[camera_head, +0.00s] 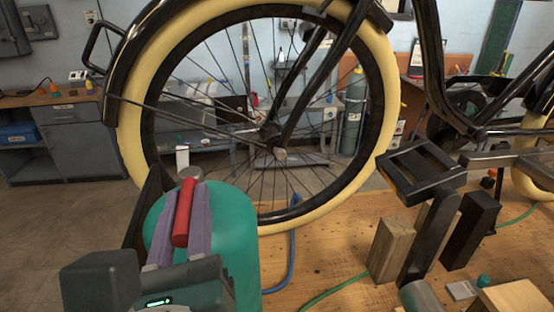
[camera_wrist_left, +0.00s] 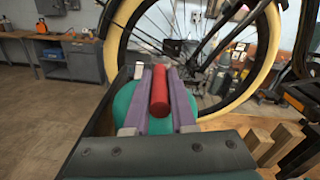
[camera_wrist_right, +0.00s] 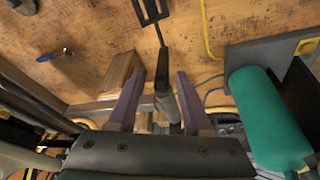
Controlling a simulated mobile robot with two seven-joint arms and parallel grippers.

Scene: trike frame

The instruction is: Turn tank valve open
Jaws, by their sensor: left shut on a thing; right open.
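The tank (camera_head: 242,240) is a green rounded cylinder at the lower centre of the head view. Its valve handle is a red bar (camera_head: 183,212) on top; it also shows in the left wrist view (camera_wrist_left: 159,90). My left gripper (camera_head: 187,200) has its purple fingers along both sides of the red handle and is shut on it. The tank also shows at the right of the right wrist view (camera_wrist_right: 265,115). My right gripper (camera_wrist_right: 160,76) is open, with a dark grey bar-like part (camera_wrist_right: 167,103) showing between its fingers. Whether they touch it cannot be told.
A large cream-tyred wheel (camera_head: 386,110) stands behind the tank. Wooden blocks (camera_head: 391,250) and a black post-like part (camera_head: 470,230) stand on the wooden bench (camera_head: 335,225) to the right. A blue hose (camera_head: 292,250) and a green hose (camera_head: 335,288) lie on the bench.

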